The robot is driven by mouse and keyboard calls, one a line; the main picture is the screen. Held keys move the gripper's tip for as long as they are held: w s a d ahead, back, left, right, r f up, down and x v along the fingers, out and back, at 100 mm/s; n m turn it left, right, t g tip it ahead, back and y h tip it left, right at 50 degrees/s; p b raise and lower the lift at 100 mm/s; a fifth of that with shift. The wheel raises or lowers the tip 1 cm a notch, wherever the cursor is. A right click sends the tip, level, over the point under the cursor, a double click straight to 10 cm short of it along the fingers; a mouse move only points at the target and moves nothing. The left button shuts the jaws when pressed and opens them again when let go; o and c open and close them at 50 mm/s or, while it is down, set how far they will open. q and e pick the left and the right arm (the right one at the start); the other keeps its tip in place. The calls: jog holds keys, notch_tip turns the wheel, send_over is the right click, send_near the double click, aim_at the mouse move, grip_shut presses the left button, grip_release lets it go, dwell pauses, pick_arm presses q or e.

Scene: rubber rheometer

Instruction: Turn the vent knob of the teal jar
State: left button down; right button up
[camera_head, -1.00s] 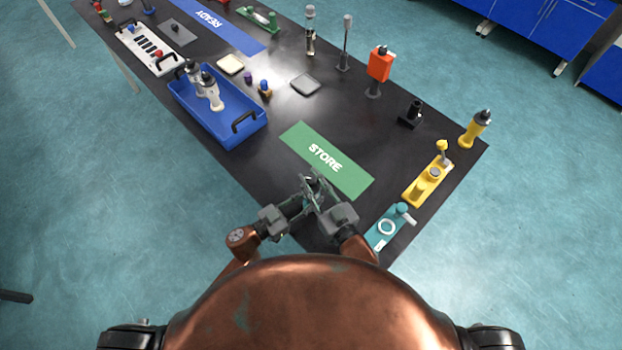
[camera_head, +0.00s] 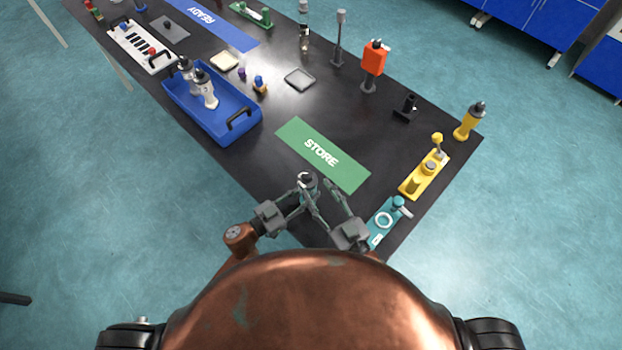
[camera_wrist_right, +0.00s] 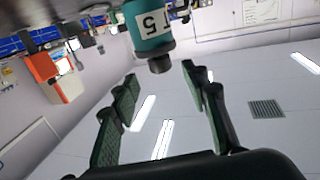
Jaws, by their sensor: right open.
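The teal jar (camera_wrist_right: 150,32) shows in the right wrist view, which is upside down, with a pale label and a dark vent knob (camera_wrist_right: 160,65) at its end. In the head view the jar's top (camera_head: 307,180) shows at the left gripper's fingers. My left gripper (camera_head: 302,193) looks shut on the jar, above the table's near edge; its grip is partly hidden. My right gripper (camera_head: 319,195) is open and empty just right of the jar. In the right wrist view its fingers (camera_wrist_right: 160,80) are spread, with the knob beyond and between the tips, apart from them.
The green STORE mat (camera_head: 322,154) lies bare beyond the grippers. A teal fixture (camera_head: 384,219) and a yellow fixture (camera_head: 421,181) stand at the right. A blue tray (camera_head: 185,112) with bottles is at the left. An orange device (camera_head: 373,58) stands farther back.

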jog(key=v, duration=0.5)
jog(key=shift+s, duration=0.1)
jog(key=shift+d, duration=0.1)
